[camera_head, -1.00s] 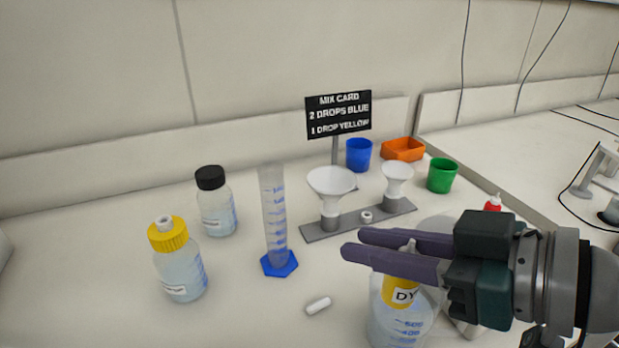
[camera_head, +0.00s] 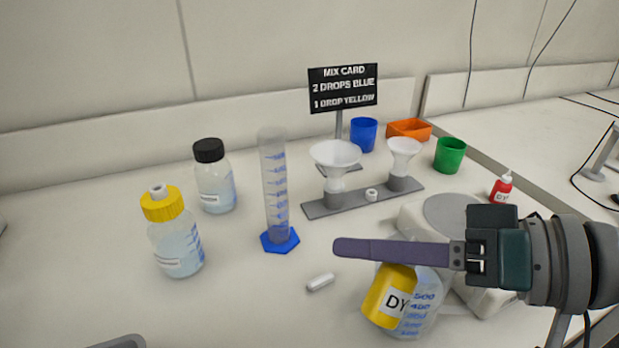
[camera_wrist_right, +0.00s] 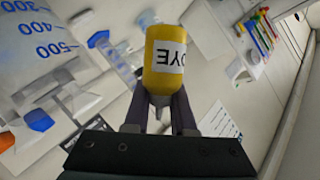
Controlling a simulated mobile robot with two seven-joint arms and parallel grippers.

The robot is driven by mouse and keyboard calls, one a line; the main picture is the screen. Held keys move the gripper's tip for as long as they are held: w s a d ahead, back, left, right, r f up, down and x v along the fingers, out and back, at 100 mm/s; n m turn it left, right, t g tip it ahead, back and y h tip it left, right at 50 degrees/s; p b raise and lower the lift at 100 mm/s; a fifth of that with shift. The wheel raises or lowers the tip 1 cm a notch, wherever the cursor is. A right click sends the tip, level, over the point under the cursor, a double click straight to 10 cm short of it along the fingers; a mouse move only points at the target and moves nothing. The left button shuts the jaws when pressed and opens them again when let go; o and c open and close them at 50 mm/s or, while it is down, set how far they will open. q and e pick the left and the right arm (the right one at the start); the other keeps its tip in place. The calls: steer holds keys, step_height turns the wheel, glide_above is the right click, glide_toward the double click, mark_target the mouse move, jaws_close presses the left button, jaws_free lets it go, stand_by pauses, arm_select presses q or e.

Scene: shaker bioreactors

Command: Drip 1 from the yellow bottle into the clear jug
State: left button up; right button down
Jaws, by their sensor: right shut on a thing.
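The yellow bottle (camera_head: 388,296), labelled "DY…", is held tilted in my right gripper (camera_head: 340,248), whose jaws are shut on it near its neck. In the head view its nozzle is hidden behind the fingers. The clear jug (camera_head: 426,306) with blue volume marks stands on the bench just behind the bottle, which covers part of it. In the right wrist view the bottle (camera_wrist_right: 166,58) sits between the fingers (camera_wrist_right: 160,112), and the jug (camera_wrist_right: 38,48) is apart at the upper left. No drop can be made out. My left gripper is not in view.
A measuring cylinder (camera_head: 275,190), a yellow-capped bottle (camera_head: 177,246) and a black-capped bottle (camera_head: 215,188) stand left. Funnels on a grey stand (camera_head: 350,203) are behind. A white stirrer bar (camera_head: 320,282) lies near the jug. A grey-topped white device (camera_head: 420,222) and red bottle (camera_head: 501,188) are right.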

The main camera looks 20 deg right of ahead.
steer(key=shift+w+d+r+m+t+y+b, duration=0.1)
steer(key=shift+w+d+r+m+y+b, duration=0.5)
steer(key=shift+m, duration=1.1)
steer(key=shift+w+d+r+m+t+y+b, duration=0.1)
steer(key=shift+w+d+r+m+y+b, duration=0.2)
steer(key=shift+d+m+y+b, duration=1)
steer(key=shift+w+d+r+m+t+y+b, duration=0.1)
steer(key=shift+w+r+m+y+b, duration=0.35)
steer(key=shift+m, duration=1.65)
steer(key=shift+r+m, duration=0.15)
steer(key=shift+m, duration=0.45)
steer(key=shift+r+m+t+y, duration=0.3)
steer(key=shift+m+t, duration=0.3)
steer(key=shift+m, duration=0.5)
steer(key=shift+d, duration=0.1)
